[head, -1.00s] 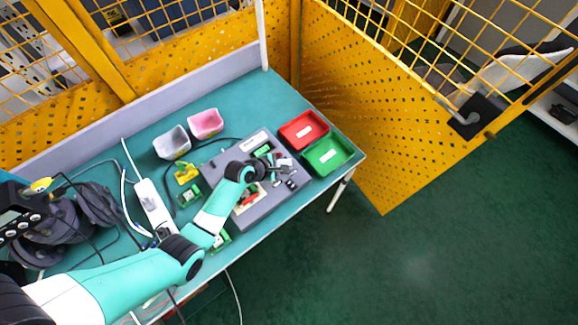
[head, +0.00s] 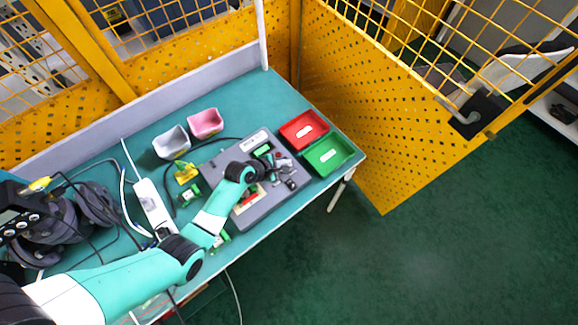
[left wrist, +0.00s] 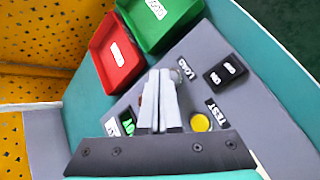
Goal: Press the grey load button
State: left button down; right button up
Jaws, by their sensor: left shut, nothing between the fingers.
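The grey panel box (head: 262,213) lies on the bench. My left gripper (head: 283,165) is over its right part, shut and empty. In the left wrist view my shut left fingertips (left wrist: 162,76) are right beside the grey load button (left wrist: 178,75), next to the "LOAD" label (left wrist: 187,67). The fingers partly hide the button, and I cannot tell whether they touch it. A yellow button (left wrist: 200,122) sits by the "TEST" label (left wrist: 216,113). A black rocker switch (left wrist: 226,72) lies to the right. My right gripper is not in view.
A red bin (head: 304,117) and a green bin (head: 346,150) stand beyond the box on the right. Pink (head: 205,122) and grey-white (head: 171,142) bins stand at the back. A power strip (head: 154,206) and cables lie left.

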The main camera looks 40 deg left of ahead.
pick_arm(q)
jog(key=shift+f, duration=0.45)
dwell(0.6)
jog(key=shift+r+p, duration=0.75)
jog(key=shift+r, duration=0.05)
notch_tip(320, 180, up, 5)
jog(key=p, duration=0.5)
dwell(0.3)
dwell(0.5)
